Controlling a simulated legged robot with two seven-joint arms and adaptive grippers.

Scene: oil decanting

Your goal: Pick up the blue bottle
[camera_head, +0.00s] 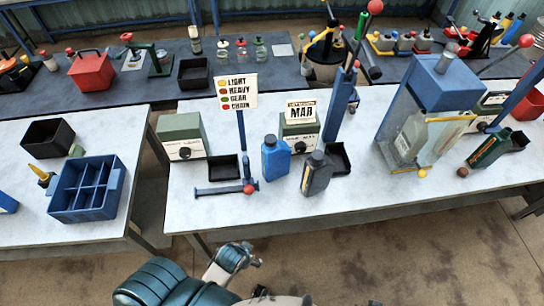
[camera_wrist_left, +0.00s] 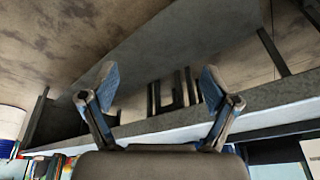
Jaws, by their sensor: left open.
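The blue bottle (camera_head: 275,158) stands upright on the white table, left of a dark grey bottle (camera_head: 317,174) and apart from it. It has a dark cap and a pale label. My left gripper (camera_wrist_left: 160,82) shows in the left wrist view with its two fingers spread wide and nothing between them. In the head view my teal arm is low in front of the table, well short of the blue bottle; its fingers cannot be made out there. The left wrist view shows floor and a table edge, and I cannot pick out the blue bottle in it.
A blue bar stand with a red knob (camera_head: 249,188) lies in front left of the bottle. Black trays (camera_head: 223,168), a sign (camera_head: 237,92), and a blue-topped clear-sided box (camera_head: 439,80) stand around. A blue divided crate (camera_head: 86,188) is on the left table.

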